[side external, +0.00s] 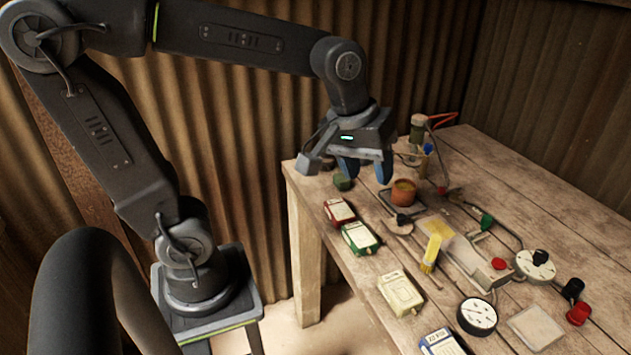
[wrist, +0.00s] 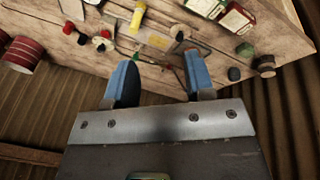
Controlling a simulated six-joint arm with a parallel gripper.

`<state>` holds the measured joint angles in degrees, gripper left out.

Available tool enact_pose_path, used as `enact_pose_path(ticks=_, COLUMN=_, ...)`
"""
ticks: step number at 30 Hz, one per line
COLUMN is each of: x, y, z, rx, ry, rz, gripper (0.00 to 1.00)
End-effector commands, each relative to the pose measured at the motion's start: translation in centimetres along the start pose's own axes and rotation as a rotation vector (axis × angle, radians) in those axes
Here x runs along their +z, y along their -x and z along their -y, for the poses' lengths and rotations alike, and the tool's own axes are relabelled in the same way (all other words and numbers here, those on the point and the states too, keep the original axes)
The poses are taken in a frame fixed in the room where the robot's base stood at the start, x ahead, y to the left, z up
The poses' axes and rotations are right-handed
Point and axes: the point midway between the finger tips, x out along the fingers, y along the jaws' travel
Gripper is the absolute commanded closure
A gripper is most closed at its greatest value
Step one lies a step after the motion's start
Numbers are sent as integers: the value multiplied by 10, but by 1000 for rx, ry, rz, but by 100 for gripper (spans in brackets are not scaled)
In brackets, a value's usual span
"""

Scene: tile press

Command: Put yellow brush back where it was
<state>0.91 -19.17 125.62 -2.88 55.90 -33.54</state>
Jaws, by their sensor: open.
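The yellow brush (side external: 432,253) lies on the wooden table in the side external view, beside a pale yellow tile (side external: 436,228) and close to the metal press frame (side external: 462,258). What looks like the same brush shows near the top of the wrist view (wrist: 138,18). My gripper (side external: 366,172) is above the table's far left corner, well away from the brush. Its blue fingers are apart and empty, as the wrist view (wrist: 160,80) also shows.
Red (side external: 340,212) and green (side external: 360,238) tins line the table's left edge, with a cream tin (side external: 400,293) nearer. An orange cup (side external: 403,192) stands behind the brush. A round dial (side external: 477,316), a white disc (side external: 536,265) and knobs sit to the right.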

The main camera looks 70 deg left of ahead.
Motion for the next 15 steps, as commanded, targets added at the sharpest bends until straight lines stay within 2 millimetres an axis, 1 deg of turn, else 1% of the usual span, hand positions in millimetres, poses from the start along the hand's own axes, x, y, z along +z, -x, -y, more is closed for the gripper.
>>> enact_pose_path(ticks=1, x=14, y=8, z=12, rx=14, ry=-106, rz=-41, gripper=51)
enact_pose_path(ticks=3, x=29, y=13, z=26, rx=22, ry=-250, rz=-85, gripper=51)
enact_pose_path(ticks=6, x=47, y=15, z=42, rx=21, ry=-417, rz=-138, gripper=51)
enact_pose_path(ticks=10, x=60, y=14, z=54, rx=14, ry=-551, rz=-180, gripper=51)
enact_pose_path(ticks=15, x=65, y=12, z=58, rx=9, ry=-605, rz=-193, gripper=51)
